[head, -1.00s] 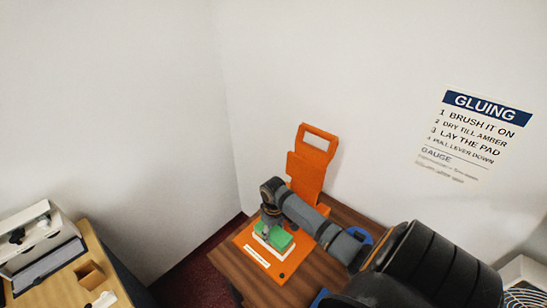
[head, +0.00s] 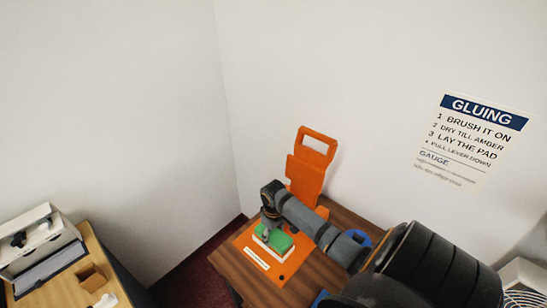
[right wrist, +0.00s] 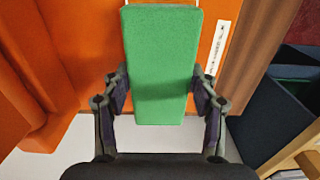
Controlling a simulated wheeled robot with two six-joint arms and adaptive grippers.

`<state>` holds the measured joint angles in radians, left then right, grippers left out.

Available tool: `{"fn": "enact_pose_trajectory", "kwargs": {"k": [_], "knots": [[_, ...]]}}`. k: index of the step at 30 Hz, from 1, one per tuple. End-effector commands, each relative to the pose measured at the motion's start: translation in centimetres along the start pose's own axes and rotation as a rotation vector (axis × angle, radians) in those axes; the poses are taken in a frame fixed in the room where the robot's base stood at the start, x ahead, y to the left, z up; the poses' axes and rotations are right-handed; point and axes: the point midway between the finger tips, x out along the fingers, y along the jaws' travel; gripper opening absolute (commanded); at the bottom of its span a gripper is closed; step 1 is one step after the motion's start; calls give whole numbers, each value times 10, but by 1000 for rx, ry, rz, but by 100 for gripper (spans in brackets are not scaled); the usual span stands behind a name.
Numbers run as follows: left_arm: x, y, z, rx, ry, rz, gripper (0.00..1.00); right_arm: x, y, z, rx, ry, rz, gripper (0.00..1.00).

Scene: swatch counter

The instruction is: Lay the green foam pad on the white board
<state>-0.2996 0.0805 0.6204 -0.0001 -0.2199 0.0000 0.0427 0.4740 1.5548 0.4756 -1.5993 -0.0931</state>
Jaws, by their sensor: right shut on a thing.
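The green foam pad (head: 277,241) is held by my right gripper (head: 268,225) over the white board (head: 268,248) on the orange base. A thin edge of the board shows around the pad in the head view. I cannot tell whether pad and board touch. In the right wrist view the fingers of my right gripper (right wrist: 158,95) are shut on both sides of the pad (right wrist: 160,60), which hides most of what lies beneath. My left gripper is not in view.
The orange base (head: 284,271) of a press, with a white label strip, lies on a wooden table (head: 233,265). Its orange upright lever (head: 306,170) stands behind, by the wall. A separate desk (head: 64,288) with a white machine (head: 38,238) and small wooden box (head: 91,277) is at left.

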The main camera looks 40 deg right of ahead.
Motion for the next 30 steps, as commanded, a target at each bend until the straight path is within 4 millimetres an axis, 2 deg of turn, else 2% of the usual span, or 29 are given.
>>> {"fn": "enact_pose_trajectory", "kwargs": {"k": [30], "knots": [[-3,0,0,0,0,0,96,6,-1,0,0,0,-1,38]]}}
